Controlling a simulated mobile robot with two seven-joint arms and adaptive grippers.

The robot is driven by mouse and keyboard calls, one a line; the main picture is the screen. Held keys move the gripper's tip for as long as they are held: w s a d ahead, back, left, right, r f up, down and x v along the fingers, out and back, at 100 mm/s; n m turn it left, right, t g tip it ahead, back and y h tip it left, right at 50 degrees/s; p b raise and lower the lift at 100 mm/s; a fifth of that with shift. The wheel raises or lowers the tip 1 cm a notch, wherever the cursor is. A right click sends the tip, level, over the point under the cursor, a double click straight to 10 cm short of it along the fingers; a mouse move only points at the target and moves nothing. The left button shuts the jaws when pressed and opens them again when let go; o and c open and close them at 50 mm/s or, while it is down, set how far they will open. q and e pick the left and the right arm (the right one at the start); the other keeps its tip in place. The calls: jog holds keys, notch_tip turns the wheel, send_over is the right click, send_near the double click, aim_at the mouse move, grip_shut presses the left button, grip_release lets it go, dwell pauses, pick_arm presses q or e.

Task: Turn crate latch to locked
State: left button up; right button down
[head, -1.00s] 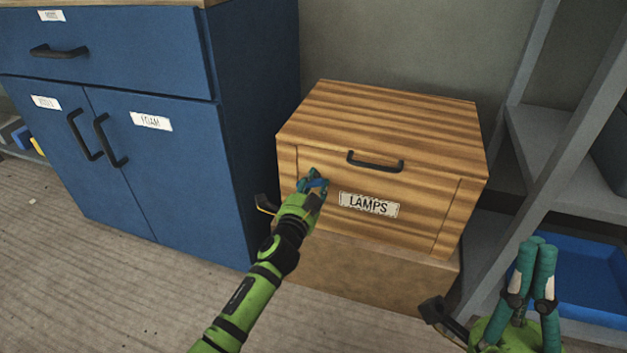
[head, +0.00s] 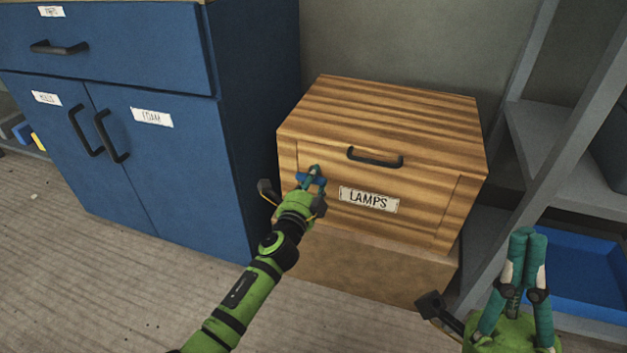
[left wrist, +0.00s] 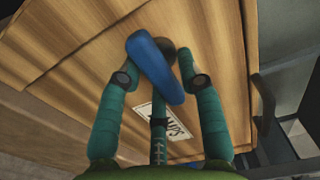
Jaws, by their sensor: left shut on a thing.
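The wooden crate (head: 385,225) has a LAMPS label and a black handle on its front. The latch is a small blue lever (head: 322,181) at the left of the crate's front. In the left wrist view the blue lever (left wrist: 155,72) lies slanted between my fingers, with a dark round piece behind it. My left gripper (head: 313,175) is shut on the lever, and its fingers hide part of it in the head view. My right gripper (head: 528,235) is shut and empty, at the lower right, away from the crate.
A blue cabinet (head: 150,190) with black handles stands left of the crate. A grey shelf rack (head: 560,150) with a blue tray (head: 590,270) stands to the right. The crate rests on a plain brown box (head: 370,268). Floor is clear in front.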

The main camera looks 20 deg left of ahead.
pick_arm(q)
jog(key=shift+d+f, duration=0.15)
jog(key=shift+f, duration=0.05)
jog(key=o, duration=1)
jog(key=shift+r, duration=0.1)
jog(key=s, duration=1.2)
jog(key=shift+a, duration=0.3)
